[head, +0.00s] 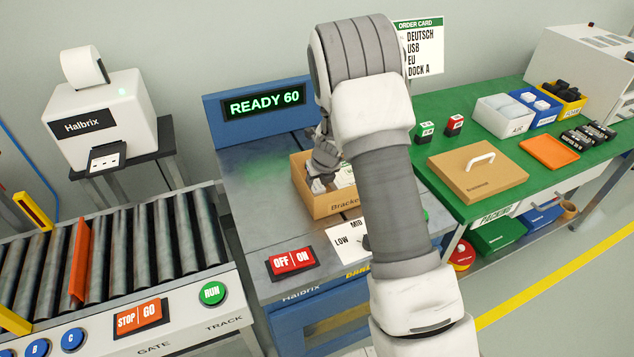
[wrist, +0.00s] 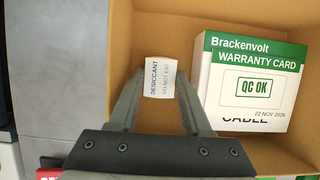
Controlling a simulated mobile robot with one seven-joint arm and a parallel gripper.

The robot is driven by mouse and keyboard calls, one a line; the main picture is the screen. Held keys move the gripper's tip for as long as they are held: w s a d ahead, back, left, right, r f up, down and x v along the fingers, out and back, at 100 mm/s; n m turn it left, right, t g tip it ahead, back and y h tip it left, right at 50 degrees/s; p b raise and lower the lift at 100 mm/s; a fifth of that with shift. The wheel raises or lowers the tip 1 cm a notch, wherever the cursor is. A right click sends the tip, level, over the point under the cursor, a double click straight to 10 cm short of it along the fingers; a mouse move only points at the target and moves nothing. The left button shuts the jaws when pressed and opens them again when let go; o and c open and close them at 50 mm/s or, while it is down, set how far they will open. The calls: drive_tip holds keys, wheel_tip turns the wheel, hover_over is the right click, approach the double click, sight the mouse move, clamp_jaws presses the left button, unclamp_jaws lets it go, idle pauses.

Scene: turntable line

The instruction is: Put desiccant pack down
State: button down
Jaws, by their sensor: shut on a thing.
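The desiccant pack (wrist: 161,78), a small white packet with blue print, is between the fingertips of my gripper (wrist: 160,84) in the wrist view. My gripper is shut on it, inside the outline of an open cardboard box (wrist: 122,22). I cannot tell whether the pack touches the box floor. Beside it, on the right in the box, lies a white and green warranty card (wrist: 258,88) on top of a white carton. In the head view the box (head: 322,205) stands on the grey station, and my gripper (head: 320,183) reaches into it. My arm hides its right part.
The station's display (head: 264,103) reads READY 60, with an OFF/ON switch (head: 291,262) in front. A roller conveyor (head: 130,255) is at left.

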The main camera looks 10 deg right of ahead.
drive_tip(key=shift+f, duration=0.4)
drive_tip(key=c, duration=0.6)
unclamp_jaws()
